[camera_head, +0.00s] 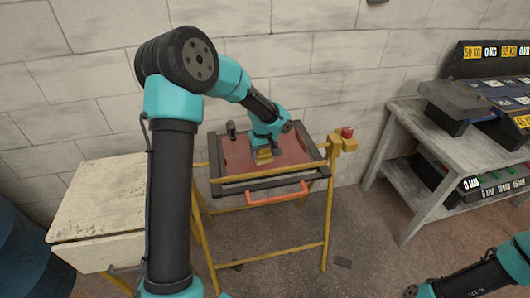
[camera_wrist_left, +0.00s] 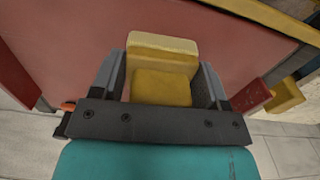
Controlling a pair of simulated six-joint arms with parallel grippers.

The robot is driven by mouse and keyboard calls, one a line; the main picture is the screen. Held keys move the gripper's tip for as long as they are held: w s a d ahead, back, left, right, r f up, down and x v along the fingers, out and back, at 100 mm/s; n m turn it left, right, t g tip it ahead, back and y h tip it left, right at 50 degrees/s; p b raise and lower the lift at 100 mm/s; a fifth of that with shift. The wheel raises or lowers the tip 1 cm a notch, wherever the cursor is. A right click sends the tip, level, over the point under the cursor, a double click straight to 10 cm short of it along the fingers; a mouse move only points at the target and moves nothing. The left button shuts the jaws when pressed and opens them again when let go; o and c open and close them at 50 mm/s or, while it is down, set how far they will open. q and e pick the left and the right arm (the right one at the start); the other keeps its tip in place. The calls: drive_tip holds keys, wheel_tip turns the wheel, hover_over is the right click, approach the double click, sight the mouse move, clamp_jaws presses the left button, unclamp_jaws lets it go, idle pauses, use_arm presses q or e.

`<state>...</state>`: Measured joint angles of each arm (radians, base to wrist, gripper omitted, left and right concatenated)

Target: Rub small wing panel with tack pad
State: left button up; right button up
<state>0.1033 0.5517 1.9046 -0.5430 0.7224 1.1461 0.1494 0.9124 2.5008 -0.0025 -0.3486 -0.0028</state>
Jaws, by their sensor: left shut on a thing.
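The small wing panel is a dull red flat panel (camera_head: 300,147) lying in a dark frame on a yellow stand. In the left wrist view its red surface (camera_wrist_left: 70,40) fills most of the background. My left gripper (camera_head: 264,153) is over the middle of the panel, shut on a yellow block, the tack pad (camera_head: 264,157). The pad (camera_wrist_left: 162,60) sits between both fingers in the left wrist view. Whether its underside touches the panel cannot be made out. My right arm shows at the lower right; its gripper (camera_head: 411,291) is at the frame's bottom, too unclear to read.
The yellow stand (camera_head: 327,225) has an orange handle (camera_head: 277,196) in front and a red button (camera_head: 347,132) at its right corner. A worn pale table (camera_head: 105,195) stands left. A grey bench (camera_head: 425,140) with weights stands right. A wall is behind.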

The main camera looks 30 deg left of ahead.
use_arm(q)
drive_tip(key=shift+s+a+r, duration=0.15)
drive_tip(key=shift+s+a, duration=0.6)
drive_tip(key=shift+a, duration=0.1)
drive_tip(key=shift+d+r, duration=0.1)
drive_tip(key=shift+r, duration=3.9)
